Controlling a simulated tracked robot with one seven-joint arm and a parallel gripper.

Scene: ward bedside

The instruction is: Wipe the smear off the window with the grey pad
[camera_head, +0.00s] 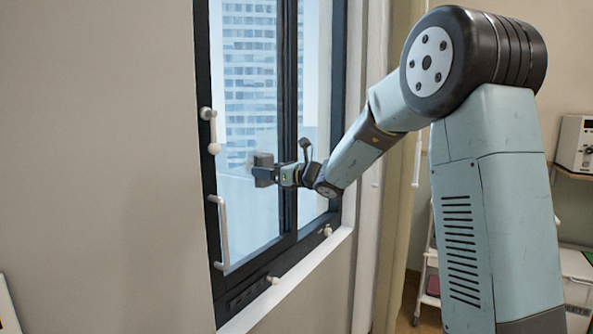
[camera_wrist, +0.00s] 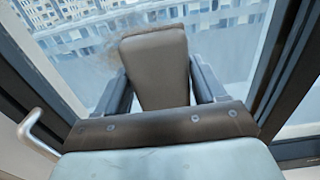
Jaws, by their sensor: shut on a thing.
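My gripper (camera_head: 276,174) is shut on the grey pad (camera_head: 263,168) in front of the left window pane (camera_head: 250,215). In the wrist view the pad (camera_wrist: 156,68) sits between my two fingers, with the window glass (camera_wrist: 232,45) behind it. The pad is at or very close to the glass; I cannot tell if it touches. A faint brownish smear (camera_wrist: 98,68) shows on the glass just left of the pad in the wrist view. Part of the smear may be hidden behind the pad.
A dark window frame (camera_head: 287,120) borders the pane, with a white handle (camera_head: 221,232) and a latch (camera_head: 209,130) on its left side. A white sill (camera_head: 290,285) runs below. A curtain (camera_head: 400,170) hangs to the right, and a shelf cart (camera_head: 430,275) stands behind my arm.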

